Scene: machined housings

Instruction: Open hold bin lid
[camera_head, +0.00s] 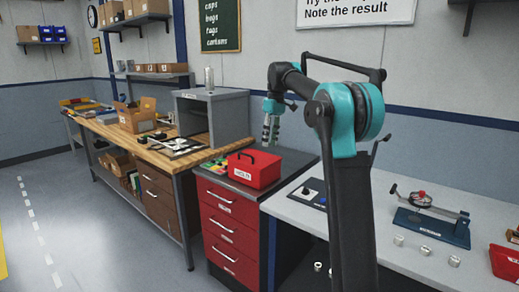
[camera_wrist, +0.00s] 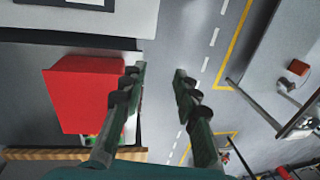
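The hold bin (camera_head: 256,177) is a red box with a white label on its front, standing on the dark top of a red drawer cabinet. Its red lid (camera_head: 249,156) appears shut, with a dark handle on it. In the wrist view a red box (camera_wrist: 80,95), which looks like the bin, lies left of my fingers. My gripper (camera_head: 270,140) hangs pointing down above and behind the bin, apart from it. In the wrist view my gripper (camera_wrist: 158,72) has its two fingers spread, with nothing between them.
A grey open cabinet (camera_head: 232,115) stands on the wooden workbench (camera_head: 112,130) to the left. The red drawer cabinet (camera_head: 228,235) bears the bin. A pale table (camera_head: 375,240) at right holds a blue fixture (camera_head: 432,226) and small metal parts. Floor at left is clear.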

